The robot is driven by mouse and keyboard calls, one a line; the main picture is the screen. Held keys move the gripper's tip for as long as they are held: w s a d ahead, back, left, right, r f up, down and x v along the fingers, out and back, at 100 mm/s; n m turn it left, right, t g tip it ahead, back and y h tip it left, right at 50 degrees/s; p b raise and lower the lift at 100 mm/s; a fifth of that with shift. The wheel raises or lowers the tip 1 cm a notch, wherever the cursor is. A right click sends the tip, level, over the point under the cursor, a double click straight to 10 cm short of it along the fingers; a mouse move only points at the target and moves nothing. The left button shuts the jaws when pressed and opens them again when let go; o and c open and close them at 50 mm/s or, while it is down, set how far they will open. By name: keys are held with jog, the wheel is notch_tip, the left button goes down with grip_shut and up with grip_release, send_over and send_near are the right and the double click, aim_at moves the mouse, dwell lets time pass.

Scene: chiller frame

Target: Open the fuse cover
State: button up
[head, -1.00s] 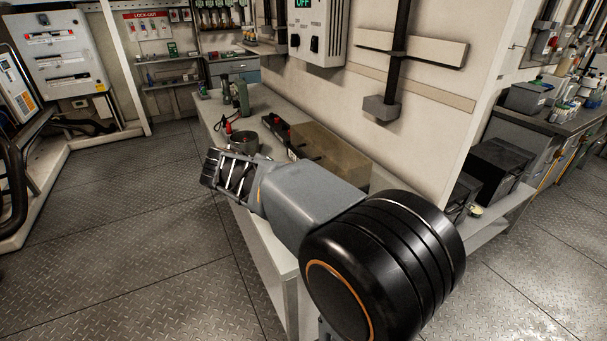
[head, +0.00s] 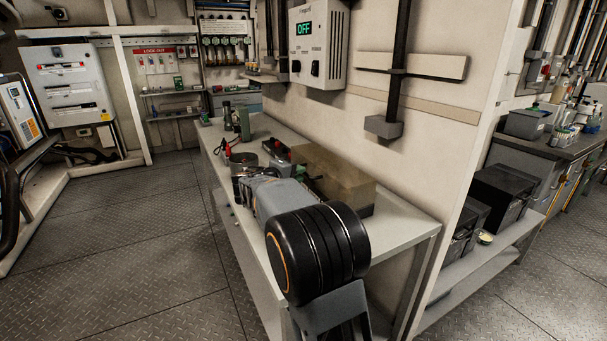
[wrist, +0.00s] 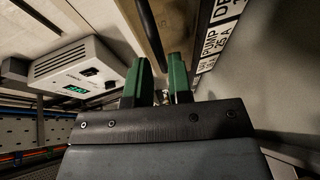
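A translucent amber box (head: 338,178), which looks like the fuse cover, sits on the bench against the wall and appears closed. Black and white labels (wrist: 212,45), one reading "PUMP 25 A", show at the upper right of the wrist view. My gripper's green fingers (wrist: 157,85) are apart in the wrist view, with nothing clearly held between them.
The grey bench (head: 393,232) runs along the wall. A dark pot (head: 243,160), a green cylinder (head: 244,124) and a black strip with red parts (head: 277,153) stand behind my arm. A wall unit reading OFF (head: 318,45) hangs above. The floor at left is clear.

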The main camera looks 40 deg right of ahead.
jog(key=shift+x, duration=1.65)
grip_shut()
